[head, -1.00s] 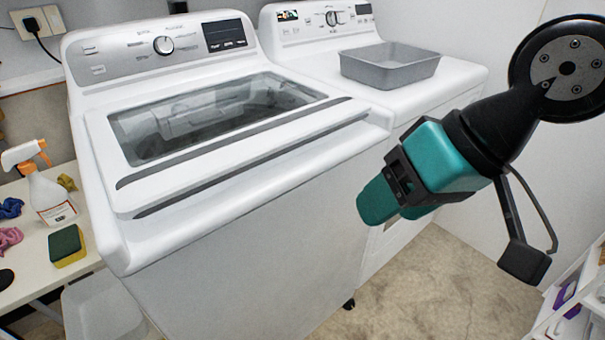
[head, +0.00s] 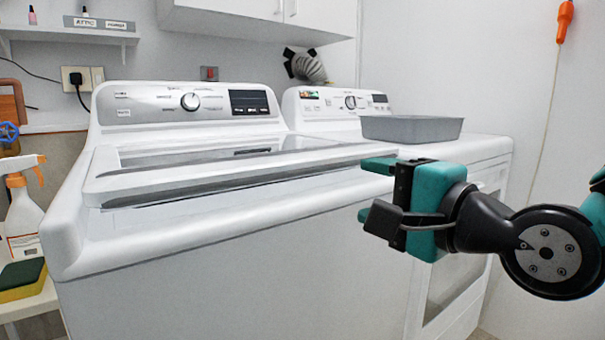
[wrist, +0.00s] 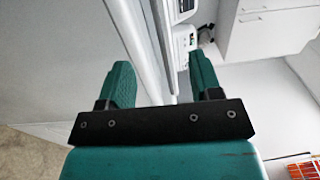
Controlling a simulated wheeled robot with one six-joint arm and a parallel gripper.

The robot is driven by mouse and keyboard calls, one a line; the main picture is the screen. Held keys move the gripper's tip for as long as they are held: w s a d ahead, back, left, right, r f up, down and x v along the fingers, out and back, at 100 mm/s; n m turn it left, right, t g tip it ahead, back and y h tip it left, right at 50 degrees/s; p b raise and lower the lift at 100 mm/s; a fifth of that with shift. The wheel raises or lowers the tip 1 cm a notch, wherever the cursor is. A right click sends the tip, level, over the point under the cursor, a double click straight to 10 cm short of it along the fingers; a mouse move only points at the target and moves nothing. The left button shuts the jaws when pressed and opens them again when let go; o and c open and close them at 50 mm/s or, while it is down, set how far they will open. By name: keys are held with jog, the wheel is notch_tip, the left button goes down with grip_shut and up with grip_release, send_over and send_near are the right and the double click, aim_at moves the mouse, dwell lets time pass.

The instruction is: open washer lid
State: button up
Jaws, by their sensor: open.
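The white washer (head: 230,265) stands at the left in the head view. Its lid (head: 240,172), with a dark glass panel, lies flat or nearly flat on top; I cannot tell whether it is slightly raised. My teal gripper (head: 364,190) is at the lid's front right corner and points left. Its upper finger overlaps the lid's edge in the picture. In the wrist view, my gripper (wrist: 160,78) is open, with the long pale edge of the lid (wrist: 140,45) showing between the fingers. Contact cannot be told.
A dryer (head: 470,150) stands to the right with a grey bin (head: 412,128) on top. At the left are a spray bottle (head: 22,220) and a sponge (head: 22,280) on a table. White cabinets (head: 260,12) hang above. A cord with an orange handle (head: 565,20) hangs at the right.

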aim_at(299, 167)
jog(key=p+x, duration=1.4)
jog(key=shift+w+a+r, duration=0.1)
jog(key=shift+w+a, duration=0.05)
jog(key=shift+a, duration=0.05)
jog(key=shift+w+a, duration=0.35)
jog(key=shift+w, duration=0.25)
grip_shut()
